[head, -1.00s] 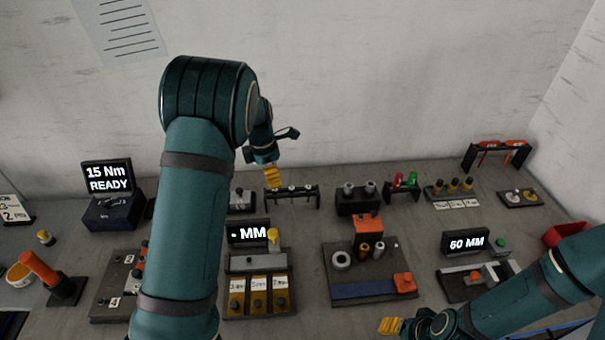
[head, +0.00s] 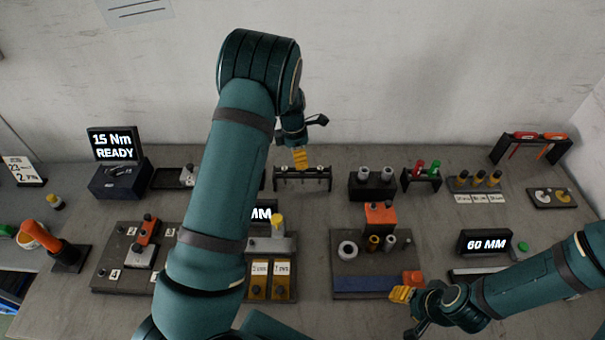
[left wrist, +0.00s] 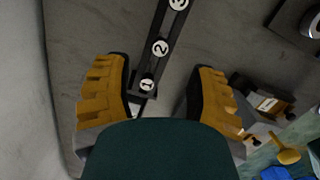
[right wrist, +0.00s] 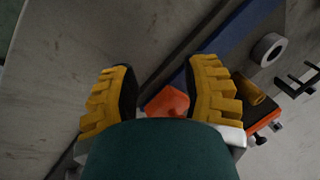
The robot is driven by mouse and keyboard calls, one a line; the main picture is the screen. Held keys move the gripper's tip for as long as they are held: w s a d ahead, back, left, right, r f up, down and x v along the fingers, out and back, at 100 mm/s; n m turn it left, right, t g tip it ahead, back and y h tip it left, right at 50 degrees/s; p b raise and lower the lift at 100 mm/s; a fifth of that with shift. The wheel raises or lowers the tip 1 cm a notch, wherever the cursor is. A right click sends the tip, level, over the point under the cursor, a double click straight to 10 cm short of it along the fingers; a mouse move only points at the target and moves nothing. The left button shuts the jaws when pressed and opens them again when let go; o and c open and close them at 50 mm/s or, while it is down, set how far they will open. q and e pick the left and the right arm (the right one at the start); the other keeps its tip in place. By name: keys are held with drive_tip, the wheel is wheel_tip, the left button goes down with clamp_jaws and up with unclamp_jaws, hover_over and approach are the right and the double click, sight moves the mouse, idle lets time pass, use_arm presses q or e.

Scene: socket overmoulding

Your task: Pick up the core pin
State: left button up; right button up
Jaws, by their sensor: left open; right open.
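I cannot tell for sure which piece is the core pin. A low black rack (head: 302,180) with round white number discs stands near the wall. In the left wrist view the rack (left wrist: 166,32) shows discs 1, 2 and 3, its near end between my fingers. My left gripper (head: 300,158) is open and empty, pointing down over the rack; its spread fingers also show in the left wrist view (left wrist: 160,88). My right gripper (head: 402,294) is open beside an orange block (head: 413,279). In the right wrist view that block (right wrist: 168,102) appears between its fingers (right wrist: 160,90).
A stand of gold-topped pins (head: 476,181) sits at the back right. A black block with grey cylinders (head: 372,184) and a red-and-green holder (head: 421,175) stand right of the rack. A mould plate (head: 345,266) lies in front. My left arm hides part of the bench.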

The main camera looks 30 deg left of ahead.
use_arm(q)
drive_tip(key=shift+w+d+f, duration=0.15)
drive_tip(key=shift+d+f, duration=0.05)
drive_tip(key=shift+f, duration=1.15)
drive_tip(key=shift+w+d+f, duration=0.15)
drive_tip(key=shift+f, duration=1.15)
clamp_jaws()
